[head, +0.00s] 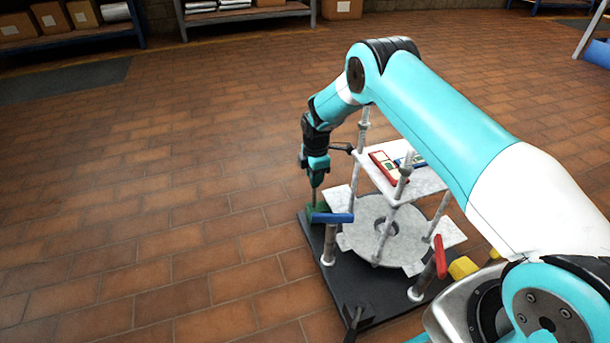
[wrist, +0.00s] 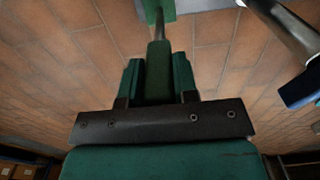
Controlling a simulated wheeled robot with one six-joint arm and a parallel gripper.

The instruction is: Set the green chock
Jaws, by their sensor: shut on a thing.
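The green chock (head: 315,212) shows in the head view at the far left corner of the black base plate, beside the blue bar (head: 332,218). A thin rod rises from it to my gripper (head: 318,176). In the wrist view my gripper (wrist: 158,72) is shut on the chock's thick green handle, between two green fingers. The rod and part of the chock's flat green plate (wrist: 162,10) show beyond the handle. The pale round flange (head: 372,222) with a dark central hole sits right of the chock. I cannot tell whether the chock touches the plate or flange.
Upright posts, including one (head: 361,170) close right of my gripper, carry a white shelf (head: 430,183) above the flange. A red bar (head: 440,257) and yellow block (head: 463,267) are at the right. A dark post shows in the wrist view (wrist: 285,28). Floor to the left is clear.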

